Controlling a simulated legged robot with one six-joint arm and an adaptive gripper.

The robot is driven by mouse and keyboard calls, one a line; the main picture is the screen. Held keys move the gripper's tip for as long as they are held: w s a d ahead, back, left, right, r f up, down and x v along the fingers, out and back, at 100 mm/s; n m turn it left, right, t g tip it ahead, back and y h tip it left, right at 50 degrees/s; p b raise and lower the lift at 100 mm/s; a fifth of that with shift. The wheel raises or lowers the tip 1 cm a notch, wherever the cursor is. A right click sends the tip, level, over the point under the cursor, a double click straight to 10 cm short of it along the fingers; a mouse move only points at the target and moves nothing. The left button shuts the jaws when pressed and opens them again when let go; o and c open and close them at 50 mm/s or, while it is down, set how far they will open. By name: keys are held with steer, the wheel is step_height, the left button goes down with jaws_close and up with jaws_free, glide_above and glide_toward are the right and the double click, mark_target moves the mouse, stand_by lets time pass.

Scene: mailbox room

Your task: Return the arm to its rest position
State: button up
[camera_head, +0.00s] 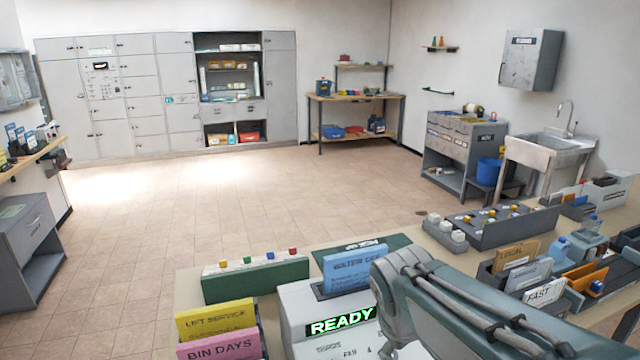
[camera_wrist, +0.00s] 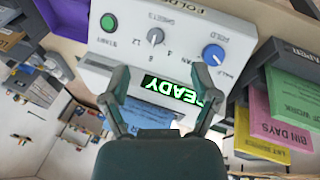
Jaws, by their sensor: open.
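My gripper (camera_wrist: 160,82) is in the wrist view, with its two fingers spread apart and nothing between them. My grey arm reaches across the lower right of the head view over the table, in front of part of this machine (camera_head: 300,302). The gripper's fingers cannot be made out in the head view. I cannot tell whether they touch the machine.
A green box (camera_head: 255,280) with coloured knobs, a blue card (camera_head: 347,272), and yellow (camera_head: 216,322) and pink cards stand close around the machine. A grey tray (camera_head: 500,226) and card holders crowd the table's right side. Open tiled floor (camera_head: 200,200) lies beyond, before grey cabinets (camera_head: 150,95).

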steer(key=s+d+r+m+t+y, duration=0.1)
steer(key=s+m, duration=0.5)
steer(key=s, duration=0.6)
steer(key=shift+s+d+t+y, duration=0.2)
steer(key=shift+d+t+y, duration=0.05)
steer(key=shift+t+y, duration=0.3)
